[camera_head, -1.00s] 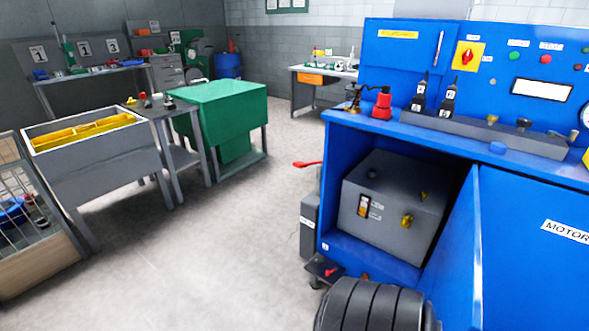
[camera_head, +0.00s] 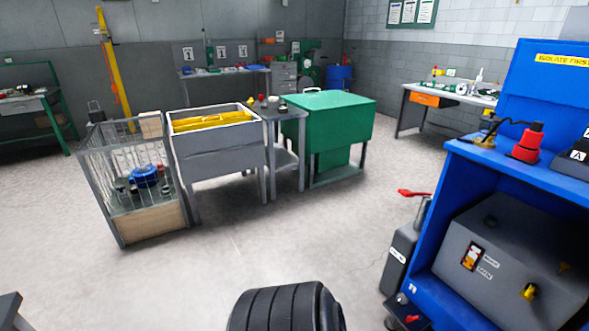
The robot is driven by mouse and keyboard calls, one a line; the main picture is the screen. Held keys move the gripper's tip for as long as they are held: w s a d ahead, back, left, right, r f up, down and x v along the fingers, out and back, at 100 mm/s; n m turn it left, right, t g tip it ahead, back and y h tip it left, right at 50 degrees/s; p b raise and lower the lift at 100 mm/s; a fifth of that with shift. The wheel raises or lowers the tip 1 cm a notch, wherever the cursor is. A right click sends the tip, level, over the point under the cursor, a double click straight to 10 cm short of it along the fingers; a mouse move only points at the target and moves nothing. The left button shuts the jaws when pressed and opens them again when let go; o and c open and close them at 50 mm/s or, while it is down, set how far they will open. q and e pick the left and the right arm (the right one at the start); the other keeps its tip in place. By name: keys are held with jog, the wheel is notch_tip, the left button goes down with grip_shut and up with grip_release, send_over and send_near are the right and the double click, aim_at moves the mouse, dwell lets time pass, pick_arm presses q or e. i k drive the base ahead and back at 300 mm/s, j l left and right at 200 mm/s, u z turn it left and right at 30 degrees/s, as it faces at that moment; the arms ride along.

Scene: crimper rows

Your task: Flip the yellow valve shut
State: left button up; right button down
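A small yellow fitting (camera_head: 529,291), which looks like the valve, is on the front of a grey box (camera_head: 505,245) inside the blue cabinet (camera_head: 447,185) at the right. A second, smaller yellow part (camera_head: 564,267) shows further right on the box. Whether the valve is open or shut is too small to tell. A labelled switch plate (camera_head: 473,257) is on the box's front, left of the yellow fitting. Neither gripper is in view; a black ribbed part of my own body shows at the bottom middle.
A wire cage (camera_head: 130,160), a grey bin with yellow contents (camera_head: 215,160) and a green-covered table (camera_head: 330,120) stand at left and middle. The floor between is clear.

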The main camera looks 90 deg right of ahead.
aim_at(532, 289)
jog(key=l+z, duration=0.25)
jog(key=l, duration=0.2)
jog(key=i+l+z, duration=0.1)
jog(key=l+z, duration=0.15)
jog(key=l, duration=0.15)
jog(key=i+l+z, duration=0.15)
jog(key=l+z, duration=0.25)
jog(key=z, duration=0.9)
jog(key=i+l+z, duration=0.1)
jog(key=z, duration=0.9)
jog(key=i+z, duration=0.15)
jog(key=z, duration=0.8)
jog(key=i+z, duration=0.1)
jog(key=z, duration=0.4)
